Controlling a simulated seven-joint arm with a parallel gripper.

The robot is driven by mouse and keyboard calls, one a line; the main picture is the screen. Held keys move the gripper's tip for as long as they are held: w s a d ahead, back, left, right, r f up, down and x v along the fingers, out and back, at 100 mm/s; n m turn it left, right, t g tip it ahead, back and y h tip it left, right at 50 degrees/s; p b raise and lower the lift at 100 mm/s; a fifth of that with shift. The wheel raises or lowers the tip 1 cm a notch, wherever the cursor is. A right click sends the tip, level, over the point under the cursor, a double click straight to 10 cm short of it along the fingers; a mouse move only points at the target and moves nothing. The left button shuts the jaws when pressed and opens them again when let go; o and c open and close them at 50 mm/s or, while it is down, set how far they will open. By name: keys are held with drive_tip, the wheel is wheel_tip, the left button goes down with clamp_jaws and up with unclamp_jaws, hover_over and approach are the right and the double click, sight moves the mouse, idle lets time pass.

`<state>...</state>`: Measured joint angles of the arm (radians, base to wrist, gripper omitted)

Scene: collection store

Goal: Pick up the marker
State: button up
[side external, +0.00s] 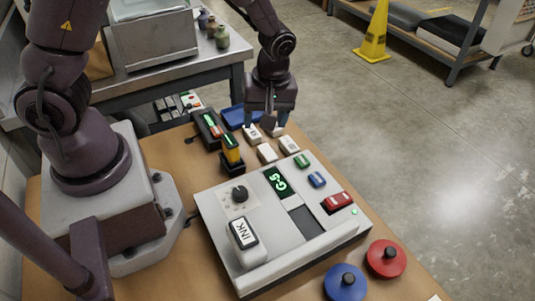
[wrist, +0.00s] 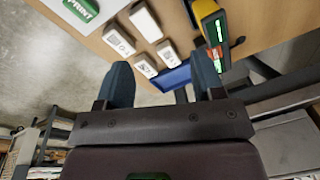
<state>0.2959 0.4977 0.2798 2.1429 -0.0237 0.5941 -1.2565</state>
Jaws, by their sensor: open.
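No pen-shaped marker can be made out with certainty. My gripper (side external: 266,122) is open and points down at the table's far end, above small white blocks (side external: 267,153) and right of the yellow thing. In the wrist view, nothing is held between the blue fingers (wrist: 163,78). The white blocks (wrist: 145,21) lie beyond the fingertips, some with printed faces.
A blue tray (side external: 236,124) and a black device with a lit green display (side external: 207,124) lie near my gripper. A large grey console (side external: 285,247) fills the table's middle. Blue (side external: 345,284) and red (side external: 386,258) knobbed discs lie at the front right.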

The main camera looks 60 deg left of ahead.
sight(268, 152)
drive_tip(key=f+n, duration=0.1)
drive_tip(key=f, duration=0.3)
drive_tip(key=w+a+f+n, duration=0.1)
drive_tip(key=f, duration=0.3)
drive_tip(key=a+f+n, duration=0.1)
drive_tip(key=f, duration=0.3)
drive_tip(key=shift+w+f+n+t, duration=0.3)
drive_tip(key=shift+w+n+t, duration=0.05)
drive_tip(key=shift+n+t, duration=0.05)
drive_tip(key=c, duration=1)
